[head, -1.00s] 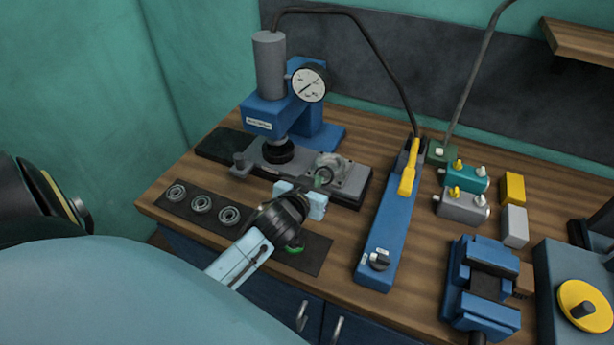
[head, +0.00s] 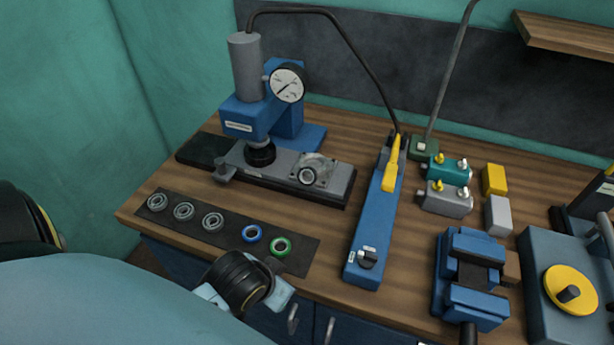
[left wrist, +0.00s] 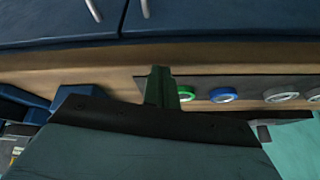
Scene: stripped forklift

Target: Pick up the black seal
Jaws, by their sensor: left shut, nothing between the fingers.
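I cannot make out a black seal as a separate thing in either view. The dark mat (head: 228,222) at the bench's front left carries a blue ring (head: 252,233) and a green ring (head: 279,246); both also show in the left wrist view, the green ring (left wrist: 186,93) and the blue ring (left wrist: 222,94). My left gripper (head: 273,264) is at the mat's front right edge, just in front of the green ring. In the left wrist view its fingers (left wrist: 160,72) are together and empty, and hide part of the mat's end. My right gripper is not in view.
Several metal bearings (head: 184,211) lie along the mat's left. Behind stands a blue press (head: 245,113) with a gauge and a grey housing (head: 318,165). A long blue tool (head: 372,225) lies to the right, then a blue vice (head: 470,275). Bare wood separates mat and tool.

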